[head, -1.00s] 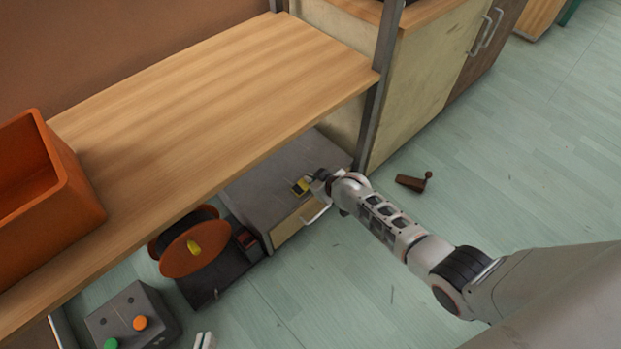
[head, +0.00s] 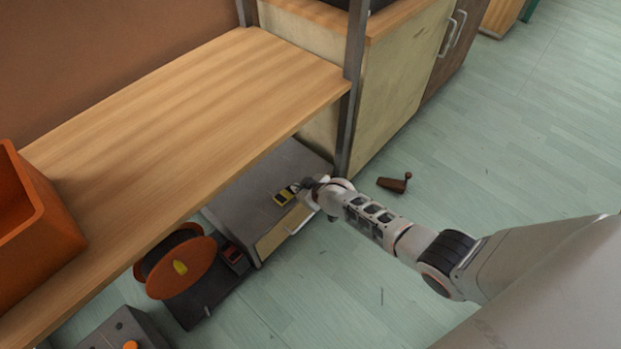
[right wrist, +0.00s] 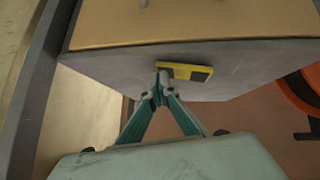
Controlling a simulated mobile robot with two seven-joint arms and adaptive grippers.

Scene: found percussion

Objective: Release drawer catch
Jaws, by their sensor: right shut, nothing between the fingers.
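The drawer catch (head: 284,196) is a small yellow piece with a dark patch, on the grey top of a low drawer cabinet (head: 250,190) under the wooden shelf. The cabinet's pale wooden drawer front (head: 282,232) has a light handle and looks closed. My right gripper (head: 297,188) is at the catch's right end in the head view. In the right wrist view, the fingertips (right wrist: 160,80) are shut and empty, close beside one end of the yellow catch (right wrist: 186,72). I cannot tell whether they touch it. My left gripper is not in view.
The wooden shelf (head: 190,110) overhangs the cabinet, and its dark post (head: 350,110) stands close behind my right gripper. An orange reel (head: 182,268) stands left of the cabinet. A brown wedge-like object (head: 392,184) lies on the floor. Open floor lies in front.

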